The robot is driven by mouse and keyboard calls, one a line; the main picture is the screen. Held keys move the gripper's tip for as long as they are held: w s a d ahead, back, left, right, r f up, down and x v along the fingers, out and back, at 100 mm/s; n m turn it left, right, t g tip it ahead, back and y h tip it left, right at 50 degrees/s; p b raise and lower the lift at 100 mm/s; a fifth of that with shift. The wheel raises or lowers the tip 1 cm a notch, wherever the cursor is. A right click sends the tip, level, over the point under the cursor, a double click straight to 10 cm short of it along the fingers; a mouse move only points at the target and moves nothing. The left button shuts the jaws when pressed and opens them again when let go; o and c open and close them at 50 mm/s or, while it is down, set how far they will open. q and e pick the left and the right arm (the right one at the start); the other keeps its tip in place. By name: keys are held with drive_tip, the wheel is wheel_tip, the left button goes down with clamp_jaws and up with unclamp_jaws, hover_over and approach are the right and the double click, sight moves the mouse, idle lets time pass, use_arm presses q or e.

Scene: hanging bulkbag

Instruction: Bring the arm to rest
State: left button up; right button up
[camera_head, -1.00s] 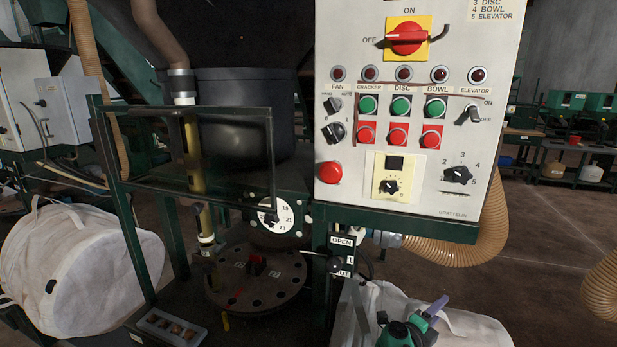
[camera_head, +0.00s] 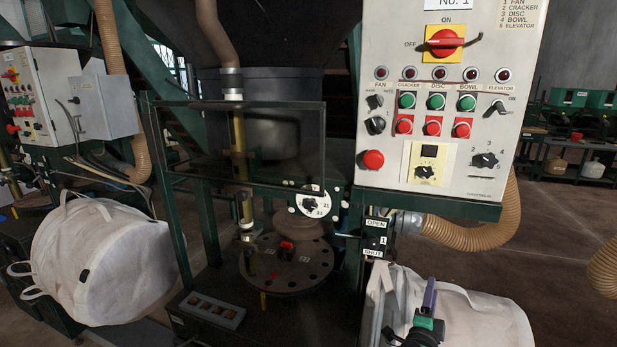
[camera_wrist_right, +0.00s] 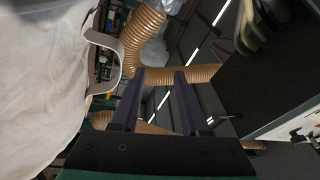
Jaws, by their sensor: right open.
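My right gripper (camera_head: 428,298) shows at the bottom of the head view, in front of the white bulk bag (camera_head: 470,315) under the control panel. Its dark purple fingers point upward. In the right wrist view the two fingers (camera_wrist_right: 158,75) stand apart with nothing between them. White bag fabric (camera_wrist_right: 45,70) and a pale loop (camera_wrist_right: 103,40) lie to the left of the fingers there. I cannot tell from these views how far the bag is from the fingers. My left gripper is not in view.
The control panel (camera_head: 480,120) stands above the right bag. A machine with a round disc (camera_head: 288,272) and a clear guard frame is at the centre. Another white bag (camera_head: 100,262) hangs at the left. A ribbed hose (camera_head: 480,235) curves beside the panel. Open floor (camera_head: 570,225) lies at the right.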

drive_tip(key=s+a+f+n+g+y, duration=0.45)
drive_tip(key=s+a+n+y, duration=0.45)
drive_tip(key=a+n+y, duration=0.7)
drive_tip(key=s+d+f+n+g+h, duration=0.2)
drive_tip(key=s+g, duration=0.1)
drive_tip(key=s, duration=0.5)
drive_tip(key=s+d+f+n+g+h, duration=0.2)
drive_tip(key=s+n+g, duration=0.1)
drive_tip(key=s, duration=0.4)
drive_tip(key=s+d+f+n+g+h, duration=0.2)
drive_tip(key=s+d+g, duration=0.1)
drive_tip(key=s, duration=0.5)
drive_tip(key=s+f+g, duration=0.2)
drive_tip(key=s+f, duration=0.1)
drive_tip(key=f, duration=2)
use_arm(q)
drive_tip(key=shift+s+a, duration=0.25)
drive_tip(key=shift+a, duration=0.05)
use_arm(e)
drive_tip(key=s+d+f, duration=0.2)
drive_tip(key=s+f, duration=1.2)
drive_tip(key=s, duration=0.2)
drive_tip(key=shift+s+d+g, duration=0.3)
drive_tip(key=shift+d+g, duration=0.05)
drive_tip(key=shift+g, duration=0.1)
drive_tip(key=shift+f, duration=0.1)
